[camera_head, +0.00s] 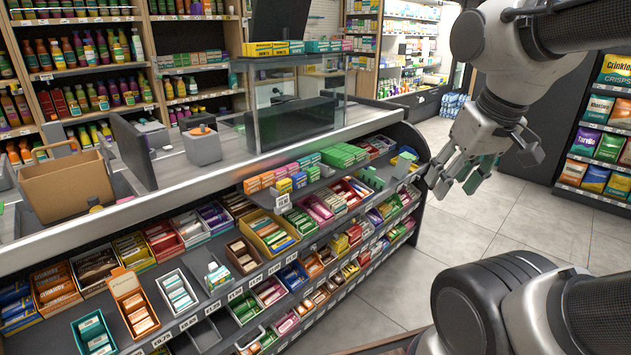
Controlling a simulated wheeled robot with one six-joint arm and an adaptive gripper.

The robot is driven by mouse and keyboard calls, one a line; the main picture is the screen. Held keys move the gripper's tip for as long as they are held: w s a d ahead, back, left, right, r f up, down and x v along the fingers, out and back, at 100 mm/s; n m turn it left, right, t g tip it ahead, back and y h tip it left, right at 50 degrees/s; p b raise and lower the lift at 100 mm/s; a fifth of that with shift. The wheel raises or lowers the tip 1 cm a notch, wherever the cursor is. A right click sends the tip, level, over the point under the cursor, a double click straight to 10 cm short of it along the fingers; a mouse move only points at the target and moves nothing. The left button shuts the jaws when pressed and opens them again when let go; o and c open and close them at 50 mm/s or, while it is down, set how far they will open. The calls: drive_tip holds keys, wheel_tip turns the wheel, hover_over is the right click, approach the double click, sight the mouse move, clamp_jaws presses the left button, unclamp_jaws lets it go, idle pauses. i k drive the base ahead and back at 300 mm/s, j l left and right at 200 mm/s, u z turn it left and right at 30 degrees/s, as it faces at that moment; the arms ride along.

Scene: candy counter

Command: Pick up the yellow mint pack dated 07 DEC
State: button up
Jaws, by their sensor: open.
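Yellow packs (272,48) with green print, which looks like "MINTS", lie in a row on top of the glass case (297,105) at the back of the counter. A small yellow pack (284,186) also sits on the upper ledge of the candy display, between orange and blue packs. No date is legible on any of them, so I cannot tell which one reads 07 DEC. My gripper (463,180) is open and empty. It hangs in the air near the right end of the counter, well right of both yellow groups, with its fingers pointing down.
The candy display (262,268) holds several bins of bars and packs along the counter front. The tiled floor (455,245) right of the counter is clear. A snack rack (602,130) stands far right.

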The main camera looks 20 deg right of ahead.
sight(284, 187)
drive_tip(key=i+l+u, duration=0.2)
drive_tip(key=i, duration=0.35)
drive_tip(key=i+l+u, duration=0.2)
drive_tip(key=i+l, duration=0.15)
drive_tip(key=i, duration=0.2)
